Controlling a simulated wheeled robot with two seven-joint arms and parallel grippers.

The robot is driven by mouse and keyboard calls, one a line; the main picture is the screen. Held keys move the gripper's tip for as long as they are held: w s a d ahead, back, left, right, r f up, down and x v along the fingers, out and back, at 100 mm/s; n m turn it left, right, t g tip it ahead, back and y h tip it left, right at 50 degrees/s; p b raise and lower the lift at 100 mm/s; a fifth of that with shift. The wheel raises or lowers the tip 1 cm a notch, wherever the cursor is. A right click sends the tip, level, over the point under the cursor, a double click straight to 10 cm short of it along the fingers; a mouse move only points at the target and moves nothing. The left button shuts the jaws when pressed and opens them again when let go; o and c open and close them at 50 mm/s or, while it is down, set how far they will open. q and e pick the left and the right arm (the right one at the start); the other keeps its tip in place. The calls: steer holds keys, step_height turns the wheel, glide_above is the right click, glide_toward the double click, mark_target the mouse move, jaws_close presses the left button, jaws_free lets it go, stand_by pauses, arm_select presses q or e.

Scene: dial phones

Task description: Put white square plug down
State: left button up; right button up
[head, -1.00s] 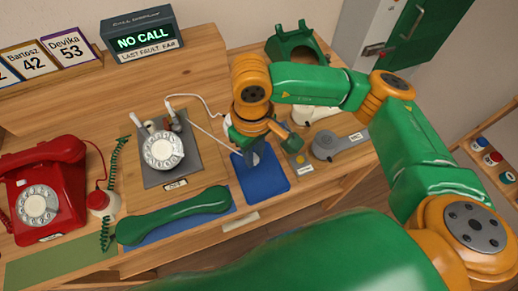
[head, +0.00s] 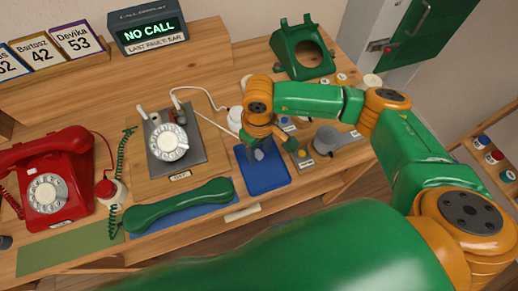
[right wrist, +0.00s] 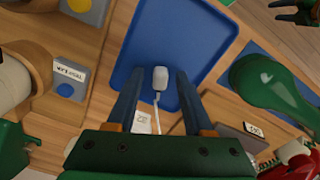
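The white square plug (right wrist: 160,77) lies on the blue tray (right wrist: 205,22) in the right wrist view, its white cable running back between my fingers. In the head view the tray (head: 264,181) is at the table's front edge, and the plug is mostly hidden by my right gripper (head: 262,152). My right gripper (right wrist: 158,98) is open, with one finger on each side of the plug and visible gaps between. My left gripper (right wrist: 285,11) shows only in the top right corner of the right wrist view, empty, its dark fingers apart.
A green handset (head: 180,205) lies left of the tray. Behind it stands a grey dial unit (head: 168,147), and a red phone (head: 48,185) is at far left. A grey round part (head: 328,140) lies right of the tray. A green phone housing (head: 301,50) stands at the back.

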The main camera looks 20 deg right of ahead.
mark_target(259, 153)
steer(key=shift+r, duration=0.25)
step_height(259, 153, up, 12)
steer(key=b, duration=0.1)
steer(key=shift+b, duration=0.4)
